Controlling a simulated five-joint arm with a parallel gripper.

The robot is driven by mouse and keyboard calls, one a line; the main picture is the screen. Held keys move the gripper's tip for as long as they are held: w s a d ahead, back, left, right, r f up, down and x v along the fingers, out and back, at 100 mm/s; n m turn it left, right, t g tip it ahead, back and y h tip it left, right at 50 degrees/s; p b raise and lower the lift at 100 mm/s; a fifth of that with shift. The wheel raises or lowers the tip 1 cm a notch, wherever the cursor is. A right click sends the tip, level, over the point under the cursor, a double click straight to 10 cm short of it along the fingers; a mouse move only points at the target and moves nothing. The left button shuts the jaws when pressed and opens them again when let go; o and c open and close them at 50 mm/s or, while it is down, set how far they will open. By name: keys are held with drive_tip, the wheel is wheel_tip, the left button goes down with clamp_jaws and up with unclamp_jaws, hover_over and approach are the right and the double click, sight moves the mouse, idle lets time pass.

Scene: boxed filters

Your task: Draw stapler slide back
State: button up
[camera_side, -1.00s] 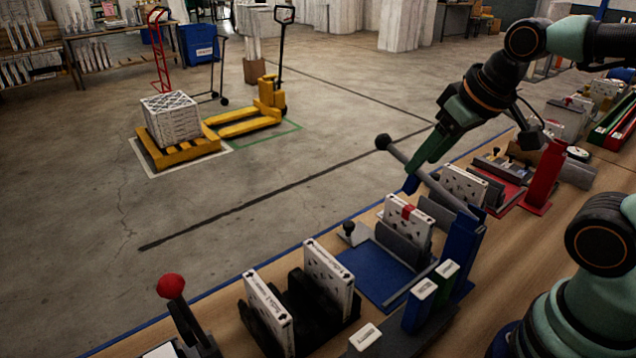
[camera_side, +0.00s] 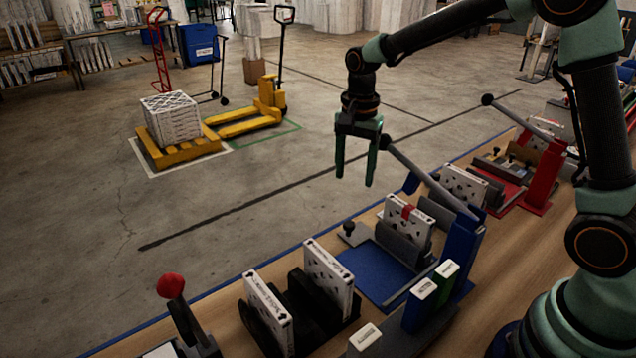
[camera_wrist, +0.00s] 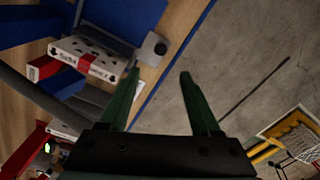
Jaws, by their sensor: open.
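The blue stapler has a flat blue base (camera_side: 372,272), an upright blue post (camera_side: 462,245) and a long grey lever (camera_side: 425,178) slanting up to a dark ball. Its slide looks to be the small grey plate with a dark knob (camera_side: 349,228) at the base's floor-side edge. A white boxed filter with a red band (camera_side: 407,222) stands upright beside a grey plate. My gripper (camera_side: 355,180) is open and empty, fingers pointing down, above and apart from the knob. In the wrist view the knob (camera_wrist: 160,47) lies just beyond the fingertips (camera_wrist: 160,74), with the banded box (camera_wrist: 92,60) to its left.
A similar red station (camera_side: 541,185) stands to the right along the bench. White boxes in a black rack (camera_side: 328,278) and a red-knobbed lever (camera_side: 171,287) stand to the left. The lever's dark ball is close to my gripper's right finger in the side view.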

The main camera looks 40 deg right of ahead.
sight(349, 224)
drive_tip(key=shift+m, duration=0.3)
drive_tip(key=f, duration=1.3)
drive_tip(key=shift+w, duration=0.2)
clamp_jaws()
drive_tip(key=shift+a+r, duration=0.1)
idle(0.7)
